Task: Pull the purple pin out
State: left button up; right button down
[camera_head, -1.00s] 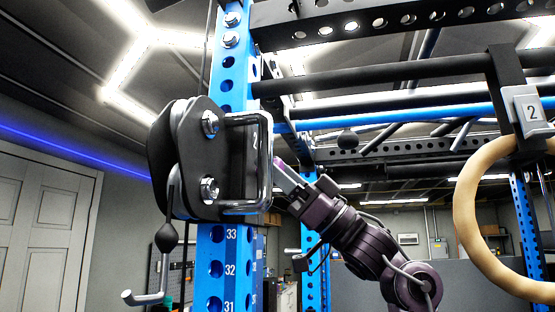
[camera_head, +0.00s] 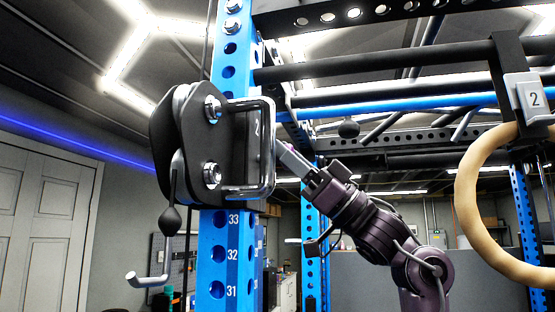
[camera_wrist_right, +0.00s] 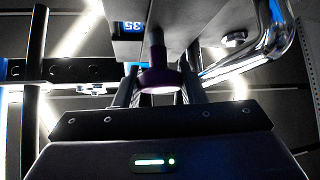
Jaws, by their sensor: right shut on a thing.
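The purple pin (camera_wrist_right: 158,78) shows in the right wrist view as a round, flared knob. Its dark shaft runs up to the carriage on the blue upright. In the head view the carriage (camera_head: 237,152) has black plates, bolts and a chrome handle, and hides most of the pin. My right gripper (camera_head: 285,153) reaches in from the right, behind the handle. In the wrist view its fingers (camera_wrist_right: 158,88) stand on either side of the knob, shut on it. How deep the shaft sits is hidden. My left gripper is not in view.
The blue upright (camera_head: 219,262) with numbered holes stands behind the carriage. The chrome handle (camera_wrist_right: 268,52) passes close to the right of my gripper in the wrist view. A wooden ring (camera_head: 470,205) hangs at the right. Black and blue bars cross overhead.

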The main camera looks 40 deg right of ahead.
jog(key=shift+s+d, duration=0.2)
jog(key=c, duration=1.2)
grip_release()
jog(key=o, duration=0.3)
jog(key=shift+s+d, duration=0.15)
jog(key=b+v, duration=0.4)
jog(key=v, duration=0.4)
jog(key=shift+b, duration=0.35)
